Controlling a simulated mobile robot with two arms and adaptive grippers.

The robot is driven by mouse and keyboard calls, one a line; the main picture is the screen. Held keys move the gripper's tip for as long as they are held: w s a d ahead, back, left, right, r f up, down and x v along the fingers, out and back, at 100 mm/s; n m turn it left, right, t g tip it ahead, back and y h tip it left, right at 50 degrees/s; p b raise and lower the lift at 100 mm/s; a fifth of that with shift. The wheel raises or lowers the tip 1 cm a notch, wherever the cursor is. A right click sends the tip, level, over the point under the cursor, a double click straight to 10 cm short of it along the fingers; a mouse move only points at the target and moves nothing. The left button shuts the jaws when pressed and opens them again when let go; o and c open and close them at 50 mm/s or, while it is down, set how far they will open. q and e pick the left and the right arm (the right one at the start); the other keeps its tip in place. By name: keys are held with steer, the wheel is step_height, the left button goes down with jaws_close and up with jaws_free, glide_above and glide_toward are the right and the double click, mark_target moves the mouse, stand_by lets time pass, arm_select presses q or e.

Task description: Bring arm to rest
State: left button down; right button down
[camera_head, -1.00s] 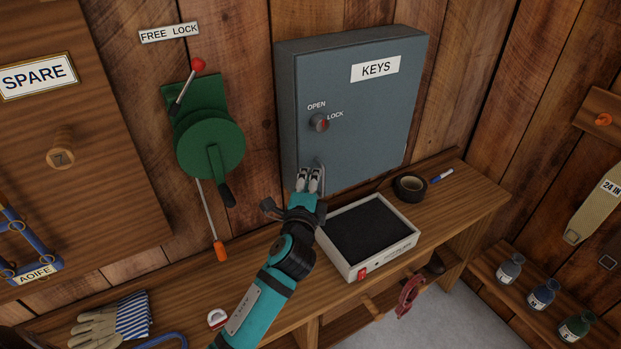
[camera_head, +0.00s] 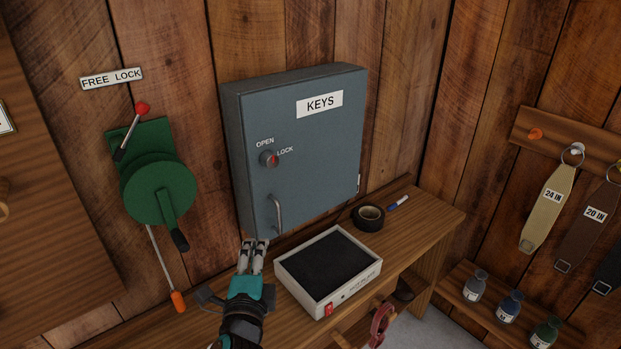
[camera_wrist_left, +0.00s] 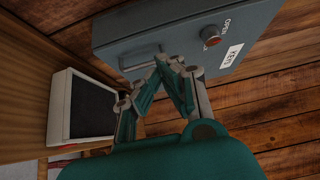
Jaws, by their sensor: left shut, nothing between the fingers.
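My left gripper (camera_head: 254,246) is shut and empty. In the head view its fingertips are just below the lower edge of the grey-blue key cabinet (camera_head: 325,150), a little below and left of its handle (camera_head: 279,213). The cabinet door is closed, and its red-centred knob (camera_head: 268,159) sits between the OPEN and LOCK labels. In the left wrist view the shut fingers (camera_wrist_left: 168,62) show in front of the cabinet (camera_wrist_left: 180,35), with the knob (camera_wrist_left: 211,35) beyond. My right gripper is not in view.
A white tray-like box with a black top (camera_head: 325,268) stands on the wooden bench (camera_head: 432,222), right of the gripper. A green winch (camera_head: 155,188) with an orange-ended cord hangs on the wall at left.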

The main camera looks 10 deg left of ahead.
arm_select(q)
steer(key=s+a+f+n+g+h, duration=0.1)
steer(key=s+a+f+n+g, duration=0.1)
steer(key=s+f+n+g, duration=0.85)
steer(key=s+d+f+n+g+h, duration=0.3)
steer(key=s+f, duration=0.7)
steer(key=s, duration=0.4)
step_height(320, 180, down, 29)
steer(key=s+g, duration=0.2)
steer(key=s, duration=0.1)
steer(key=s+a+f+g, duration=0.1)
steer(key=s+a+f, duration=0.1)
steer(key=s+f, duration=1.1)
steer(key=shift+s+a+f, duration=0.25)
steer(key=shift+s+a, duration=0.05)
steer(key=shift+s, duration=0.9)
steer(key=shift+m, duration=0.25)
